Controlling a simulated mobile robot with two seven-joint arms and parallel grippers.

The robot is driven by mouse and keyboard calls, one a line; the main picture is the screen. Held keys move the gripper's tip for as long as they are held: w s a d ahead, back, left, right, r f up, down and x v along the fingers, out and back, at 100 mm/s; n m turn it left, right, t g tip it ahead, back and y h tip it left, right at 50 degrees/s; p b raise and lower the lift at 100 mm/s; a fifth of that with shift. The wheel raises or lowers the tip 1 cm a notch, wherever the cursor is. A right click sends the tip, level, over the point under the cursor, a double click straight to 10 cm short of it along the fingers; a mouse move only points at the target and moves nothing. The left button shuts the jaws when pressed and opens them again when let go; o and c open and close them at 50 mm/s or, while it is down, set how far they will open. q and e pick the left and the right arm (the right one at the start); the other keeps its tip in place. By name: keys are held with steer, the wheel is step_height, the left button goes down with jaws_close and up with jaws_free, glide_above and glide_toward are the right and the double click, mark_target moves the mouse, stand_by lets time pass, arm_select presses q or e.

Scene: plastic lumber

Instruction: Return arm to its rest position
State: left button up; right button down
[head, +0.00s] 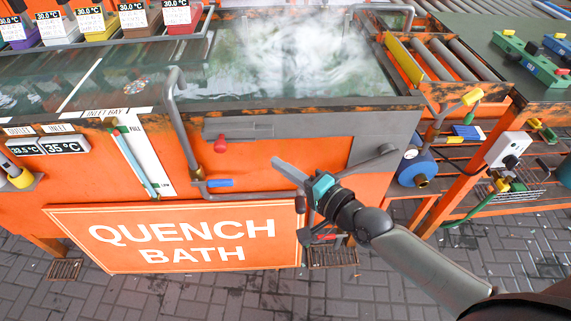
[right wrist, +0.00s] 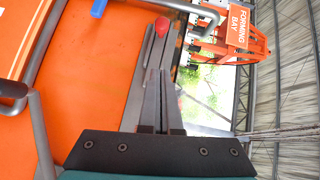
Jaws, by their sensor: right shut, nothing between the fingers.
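My right arm comes in from the lower right of the head view. Its gripper (head: 276,163) is in front of the orange quench bath (head: 290,150), above and right of the QUENCH BATH sign (head: 180,236). In the right wrist view the two grey fingers (right wrist: 160,74) are together, with nothing held between them. The orange bath front fills the left of that view. I cannot tell the exact gap between the fingertips and the bath front. My left gripper is not in view.
A bent grey pipe (head: 183,130) and a red-knobbed lever (head: 220,144) stick out from the bath front. The paved floor (head: 230,295) in front is mostly clear.

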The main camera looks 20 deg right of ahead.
steer(key=shift+s+d, duration=0.15)
steer(key=shift+s, duration=0.2)
stand_by(0.3)
